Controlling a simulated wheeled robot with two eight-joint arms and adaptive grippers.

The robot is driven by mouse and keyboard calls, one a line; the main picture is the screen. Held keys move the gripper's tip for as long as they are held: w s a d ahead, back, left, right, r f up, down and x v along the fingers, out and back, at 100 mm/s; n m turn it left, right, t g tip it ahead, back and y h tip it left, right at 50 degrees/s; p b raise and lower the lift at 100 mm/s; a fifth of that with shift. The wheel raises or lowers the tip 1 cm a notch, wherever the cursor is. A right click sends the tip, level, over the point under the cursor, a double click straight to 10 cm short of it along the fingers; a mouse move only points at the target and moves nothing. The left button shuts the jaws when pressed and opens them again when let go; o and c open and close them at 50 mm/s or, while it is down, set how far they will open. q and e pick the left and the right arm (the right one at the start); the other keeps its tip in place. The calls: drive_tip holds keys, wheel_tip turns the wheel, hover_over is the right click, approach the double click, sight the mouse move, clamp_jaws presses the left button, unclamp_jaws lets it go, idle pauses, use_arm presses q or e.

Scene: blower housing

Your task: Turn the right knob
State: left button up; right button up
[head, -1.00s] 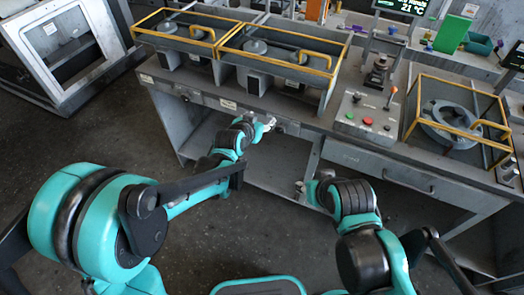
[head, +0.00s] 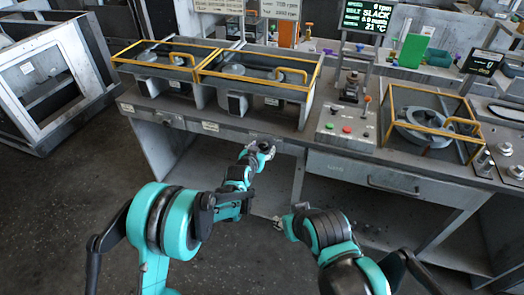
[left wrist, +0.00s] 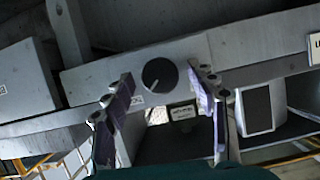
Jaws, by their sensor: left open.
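A round black knob (left wrist: 160,74) with a pale pointer mark sits on a grey panel in the left wrist view. My left gripper (left wrist: 161,82) is open, its two purple-grey fingers on either side of the knob in that picture. I cannot tell whether they touch it. In the head view the left gripper (head: 262,149) is at the bench's front edge and hides this knob. Another small dark knob (head: 166,123) is on the front edge further left. My right gripper (head: 280,222) is low in front of the bench, away from the knobs; its jaws are too small to read.
The bench carries yellow-railed housings (head: 255,75), a button box (head: 347,125) with a lever, and a ring-shaped part (head: 425,128) in a railed frame. A drawer (head: 370,183) is below right. A grey open-framed cabinet (head: 50,75) stands left. The floor in front is clear.

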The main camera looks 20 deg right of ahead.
use_arm(q)
drive_tip(key=shift+w, duration=0.1)
drive_tip(key=c, duration=1.2)
drive_tip(key=shift+o, duration=0.2)
drive_tip(key=m, duration=0.1)
drive_tip(key=m+t+y, duration=0.1)
drive_tip(key=m, duration=0.1)
drive_tip(key=m+t+y, duration=0.1)
drive_tip(key=shift+d+f, duration=0.1)
drive_tip(key=shift+d, duration=0.2)
drive_tip(key=m+t, duration=0.1)
drive_tip(key=m, duration=0.1)
drive_tip(key=m+t+y, duration=0.1)
drive_tip(key=m, duration=0.1)
drive_tip(key=shift+s+f+y, duration=0.15)
drive_tip(key=shift+s+y, duration=0.05)
drive_tip(key=shift+y, duration=0.1)
drive_tip(key=shift+m, duration=0.3)
